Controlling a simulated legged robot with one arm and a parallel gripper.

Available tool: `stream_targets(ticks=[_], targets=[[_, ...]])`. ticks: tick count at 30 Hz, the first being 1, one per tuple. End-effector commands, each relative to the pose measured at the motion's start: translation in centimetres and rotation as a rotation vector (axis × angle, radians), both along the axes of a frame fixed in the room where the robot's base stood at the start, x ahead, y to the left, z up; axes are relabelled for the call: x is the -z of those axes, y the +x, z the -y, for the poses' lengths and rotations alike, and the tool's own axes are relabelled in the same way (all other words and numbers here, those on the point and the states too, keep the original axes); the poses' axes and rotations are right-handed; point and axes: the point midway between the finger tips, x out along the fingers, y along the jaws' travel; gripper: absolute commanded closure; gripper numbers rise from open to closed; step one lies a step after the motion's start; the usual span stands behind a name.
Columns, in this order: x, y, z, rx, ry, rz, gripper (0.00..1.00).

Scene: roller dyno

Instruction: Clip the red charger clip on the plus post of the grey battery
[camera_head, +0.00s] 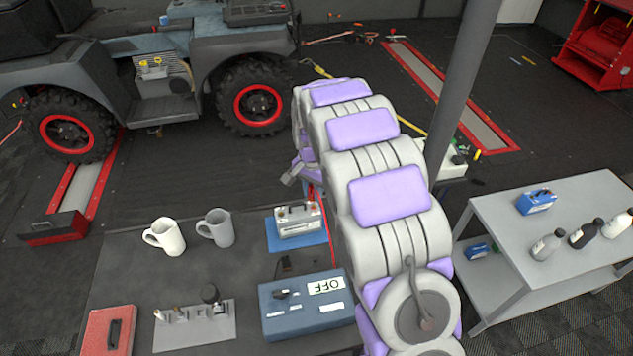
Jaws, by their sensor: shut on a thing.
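The grey battery (299,228) stands upright on a blue mat (281,246) at the back edge of the dark table. Its posts are on top, but the plus mark is too small to read. My gripper (296,176) is just above and behind the battery, mostly hidden by my own arm. It is shut on the red charger clip (311,192), of which only a little red shows above the battery's right part. I cannot tell whether the clip touches a post. A red cable (331,240) runs down past the battery's right side.
A blue box with an OFF label (306,306), a black clip-like thing (284,266), two mugs (165,237), a metal plate with posts (194,326) and a red case (108,332) are on the table. A grey cart (560,215) with bottles stands right. A pole (464,80) rises behind my arm.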

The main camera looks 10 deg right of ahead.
Motion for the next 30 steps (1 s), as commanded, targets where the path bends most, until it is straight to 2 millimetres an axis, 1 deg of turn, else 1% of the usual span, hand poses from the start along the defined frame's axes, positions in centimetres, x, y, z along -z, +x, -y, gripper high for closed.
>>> stream_targets(ticks=[6, 9, 13, 18, 25, 30], targets=[[1.1, 2.5, 1.0, 0.372, 0.007, -0.001, 1.0], [1.4, 3.3, 1.3, 0.521, 0.006, -0.003, 1.0], [1.7, 4.1, 1.5, 0.667, 0.005, -0.002, 1.0], [2.0, 4.6, 1.4, 0.762, 0.002, -0.003, 1.0], [2.7, 4.6, 1.3, 0.777, 0.001, -0.003, 1.0], [4.0, 4.6, 1.4, 0.776, 0.002, -0.004, 1.0]])
